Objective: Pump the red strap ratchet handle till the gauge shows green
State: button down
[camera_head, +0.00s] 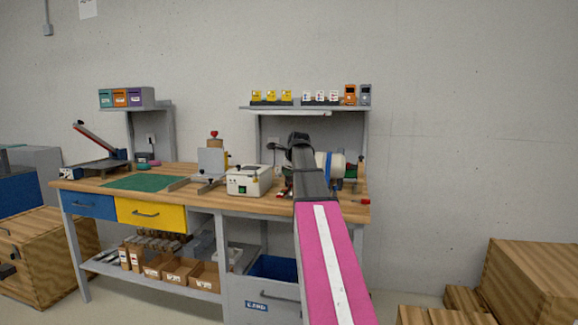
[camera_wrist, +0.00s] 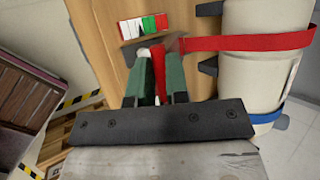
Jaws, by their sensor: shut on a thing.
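In the wrist view my gripper (camera_wrist: 158,62) has its two green fingers shut on the red ratchet handle (camera_wrist: 159,72). The red strap (camera_wrist: 250,43) runs right from there across a white cylinder (camera_wrist: 245,75). A gauge strip (camera_wrist: 144,26) with red, white and green parts lies on the wood just beyond the fingertips. In the head view the white cylinder (camera_head: 337,165) shows at the right end of the workbench; my arm hides the handle and my gripper there.
A blue strap (camera_wrist: 262,117) also goes round the cylinder. On the workbench (camera_head: 130,193) a white box (camera_head: 249,181) stands left of my arm, and a red-handled tool (camera_head: 361,202) lies at the right edge. Wooden crates (camera_head: 530,285) stand on the floor at right.

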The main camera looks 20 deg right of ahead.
jog(key=s+f+t, duration=0.1)
jog(key=f, duration=0.1)
jog(key=s+a+f+n+t+h, duration=0.1)
jog(key=f+t, duration=0.1)
jog(key=s+a+f+t+h, duration=0.1)
jog(key=f+t, duration=0.1)
jog(key=shift+s+a+f+n, duration=0.15)
jog(key=shift+s+f+n, duration=0.1)
jog(key=shift+f+n, duration=0.1)
jog(key=shift+s+a+f, duration=0.1)
jog(key=shift+f, duration=1.55)
jog(key=shift+f, duration=0.1)
jog(key=c, duration=1.1)
grip_release()
jog(key=shift+f, duration=0.1)
jog(key=shift+r, duration=0.2)
jog(key=v, duration=1)
jog(key=shift+s+a, duration=0.2)
jog(key=shift+s, duration=0.15)
